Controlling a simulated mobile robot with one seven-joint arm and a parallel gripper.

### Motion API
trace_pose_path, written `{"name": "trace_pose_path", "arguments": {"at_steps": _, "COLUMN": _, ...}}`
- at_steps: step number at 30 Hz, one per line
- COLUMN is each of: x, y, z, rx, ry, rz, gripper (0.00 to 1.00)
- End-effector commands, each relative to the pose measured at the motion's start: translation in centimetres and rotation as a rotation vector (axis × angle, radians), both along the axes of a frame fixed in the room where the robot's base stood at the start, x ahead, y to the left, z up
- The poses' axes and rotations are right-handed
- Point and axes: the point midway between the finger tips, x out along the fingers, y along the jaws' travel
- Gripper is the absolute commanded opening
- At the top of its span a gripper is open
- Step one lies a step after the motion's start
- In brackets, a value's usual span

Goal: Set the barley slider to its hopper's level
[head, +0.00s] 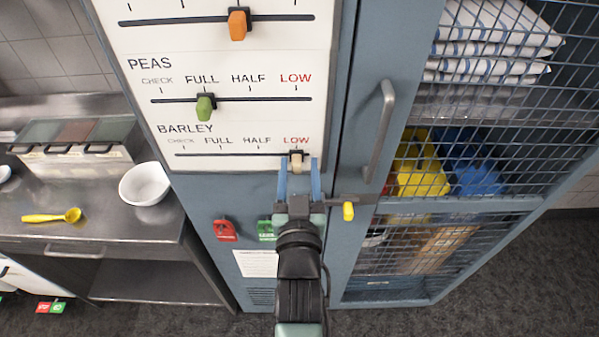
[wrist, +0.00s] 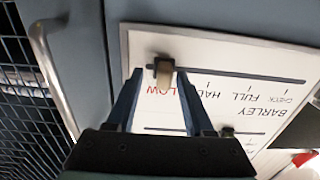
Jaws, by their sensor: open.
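The barley slider's cream knob (head: 297,160) sits at the right end of its slot, under the red LOW mark on the white panel (head: 240,137). The knob also shows in the wrist view (wrist: 164,72), where the panel appears upside down. My gripper (head: 299,168) is open, its two blue fingers pointing up at the knob. In the wrist view my gripper (wrist: 160,82) has one fingertip on either side of the knob, with gaps visible. I cannot tell whether either finger touches it. The barley hopper's level cannot be read in either view.
The green peas knob (head: 205,107) is at FULL, above the barley row. An orange knob (head: 237,25) is higher up. A vertical cabinet handle (head: 382,130) and a yellow-tipped latch (head: 348,211) are right of my gripper. A steel counter (head: 110,222) is at left.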

Motion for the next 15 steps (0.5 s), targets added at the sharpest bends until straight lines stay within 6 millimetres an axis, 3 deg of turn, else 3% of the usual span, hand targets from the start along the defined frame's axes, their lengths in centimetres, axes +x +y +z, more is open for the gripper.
{"name": "trace_pose_path", "arguments": {"at_steps": 7, "x": -2.0, "y": 0.1, "z": -0.4, "rx": 0.003, "ry": 0.002, "rz": 0.001, "gripper": 0.53}}
{"name": "trace_pose_path", "arguments": {"at_steps": 15, "x": -7.2, "y": 0.1, "z": -0.5, "rx": 0.001, "ry": 0.002, "rz": 0.000, "gripper": 0.53}}
